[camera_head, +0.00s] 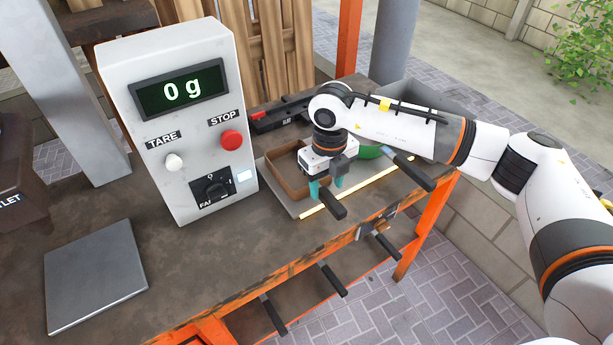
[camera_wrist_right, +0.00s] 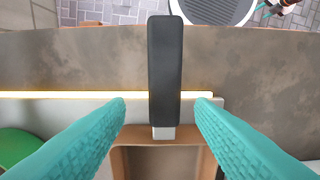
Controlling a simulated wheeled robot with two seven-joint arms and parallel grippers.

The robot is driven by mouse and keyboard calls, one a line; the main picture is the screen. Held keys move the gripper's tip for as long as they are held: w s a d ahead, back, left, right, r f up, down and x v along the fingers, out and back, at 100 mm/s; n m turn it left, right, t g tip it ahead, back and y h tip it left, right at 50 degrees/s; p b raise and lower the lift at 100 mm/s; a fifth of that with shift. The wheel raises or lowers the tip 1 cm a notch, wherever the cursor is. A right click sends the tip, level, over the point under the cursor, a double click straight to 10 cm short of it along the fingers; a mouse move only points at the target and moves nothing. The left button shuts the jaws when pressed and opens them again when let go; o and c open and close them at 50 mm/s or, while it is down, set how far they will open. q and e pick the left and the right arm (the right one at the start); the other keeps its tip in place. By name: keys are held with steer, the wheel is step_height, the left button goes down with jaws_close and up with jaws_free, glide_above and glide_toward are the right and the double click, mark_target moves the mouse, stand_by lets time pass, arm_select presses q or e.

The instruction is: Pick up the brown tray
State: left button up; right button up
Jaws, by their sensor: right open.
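The brown tray (camera_head: 283,182) is an open box on a grey plate to the right of the scale's control box, partly hidden behind my right gripper. Its near wall (camera_wrist_right: 135,134) shows at the bottom of the right wrist view. A black handle (camera_head: 332,204) with a small silver end sticks out toward the table's front edge and appears to join that wall. My right gripper (camera_head: 326,187) points down at the near side of the tray. Its teal fingers are open, one on each side of the handle (camera_wrist_right: 165,70), with gaps to both sides. My left gripper is out of view.
A green container (camera_head: 370,152) stands right of the tray, with another black handle (camera_head: 411,171) near it. The control box (camera_head: 180,120) reads 0 g; a grey weighing plate (camera_head: 95,274) lies left. More black handles (camera_head: 331,279) show below the table edge.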

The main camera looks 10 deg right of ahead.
mark_target(325, 191)
steer(key=shift+a+f+p, duration=0.15)
steer(key=shift+f+p, duration=0.2)
steer(key=shift+f, duration=1.55)
jaws_close()
steer(key=shift+r, duration=0.1)
